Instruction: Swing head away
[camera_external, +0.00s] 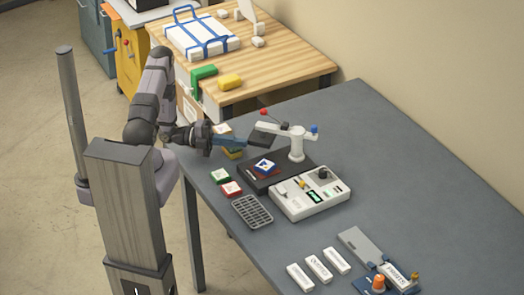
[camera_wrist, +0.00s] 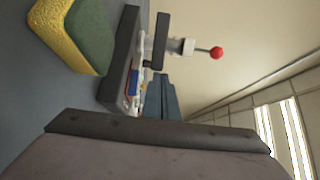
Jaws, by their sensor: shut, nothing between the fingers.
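The press has a white post and swing arm (camera_external: 297,143) carrying a flat black head (camera_external: 264,137), with a red knob (camera_external: 263,112) at its left and a blue knob (camera_external: 315,128) at its right. The head stands above the black base plate (camera_external: 255,184), on which a blue-and-white patch (camera_external: 264,166) lies. My gripper (camera_external: 243,142) is shut and empty, just left of the head; I cannot tell if it touches. In the wrist view its fingers (camera_wrist: 160,88) point toward the head (camera_wrist: 161,40), and the red knob (camera_wrist: 217,53) shows to the right.
A control box (camera_external: 312,195) fronts the press. A green-and-yellow stack (camera_external: 233,153) lies below my gripper and shows in the wrist view (camera_wrist: 75,32). Red and green patches (camera_external: 231,188), a dark rack (camera_external: 252,211) and white labelled blocks (camera_external: 319,267) lie nearer. The table's right side is clear.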

